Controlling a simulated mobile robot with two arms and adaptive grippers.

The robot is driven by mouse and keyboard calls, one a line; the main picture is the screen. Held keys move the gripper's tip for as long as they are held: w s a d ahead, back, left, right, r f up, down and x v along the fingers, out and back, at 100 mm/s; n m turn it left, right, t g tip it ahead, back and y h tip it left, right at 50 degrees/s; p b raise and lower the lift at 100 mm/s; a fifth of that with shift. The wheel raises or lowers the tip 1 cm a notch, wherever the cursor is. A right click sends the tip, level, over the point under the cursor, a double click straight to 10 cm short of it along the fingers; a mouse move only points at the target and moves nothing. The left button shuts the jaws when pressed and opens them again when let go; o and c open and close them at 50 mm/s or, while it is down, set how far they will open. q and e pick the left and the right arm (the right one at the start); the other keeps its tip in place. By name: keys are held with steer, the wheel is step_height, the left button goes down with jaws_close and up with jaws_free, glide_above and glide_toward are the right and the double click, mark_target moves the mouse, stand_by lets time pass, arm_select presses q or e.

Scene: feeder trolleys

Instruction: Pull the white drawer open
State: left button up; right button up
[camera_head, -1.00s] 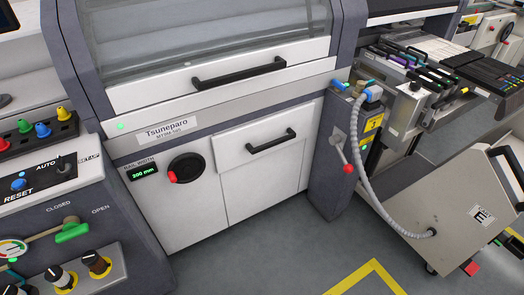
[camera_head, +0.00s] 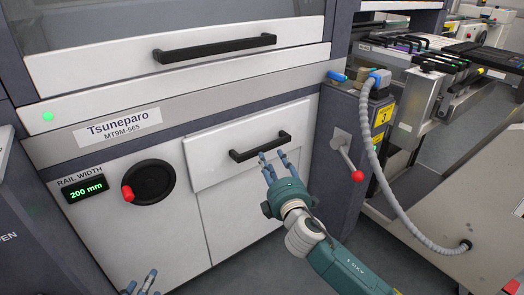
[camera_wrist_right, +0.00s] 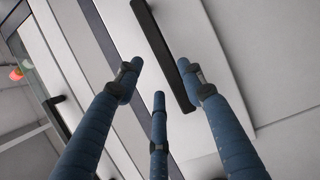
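The white drawer (camera_head: 212,160) is in the machine's front, right of the round black knob, and looks shut. Its black bar handle (camera_head: 260,147) runs across the upper part of its front. My right gripper (camera_head: 272,158) is just below and in front of the handle, its blue fingers pointing up at it. In the right wrist view, the three fingers (camera_wrist_right: 158,75) are spread, with the handle (camera_wrist_right: 163,55) just beyond the tips. I cannot tell whether a finger touches it. My left gripper (camera_head: 141,282) shows only some fingertips at the bottom edge.
A larger black handle (camera_head: 215,47) is on the panel above. A knob with a red grip (camera_head: 150,182) is left of the drawer. A red-tipped lever (camera_head: 350,165) and a grey hose (camera_head: 378,150) are close on the right. Grey floor lies below.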

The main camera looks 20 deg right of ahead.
mark_target(266, 148)
steer(key=w+b, duration=0.1)
steer(key=w, duration=0.3)
steer(key=w+b, duration=0.1)
steer(key=w, duration=0.3)
steer(key=shift+w+d+f, duration=0.15)
steer(key=shift+w+d, duration=0.05)
arm_select(q)
steer(key=w+d+r+t+h, duration=0.2)
steer(key=r+t, duration=0.3)
steer(key=r, duration=0.6)
steer(key=shift+w+d+r+t, duration=0.15)
steer(key=shift+w+t, duration=0.15)
steer(key=shift+w, duration=0.3)
arm_select(e)
steer(key=shift+w, duration=0.3)
jaws_close()
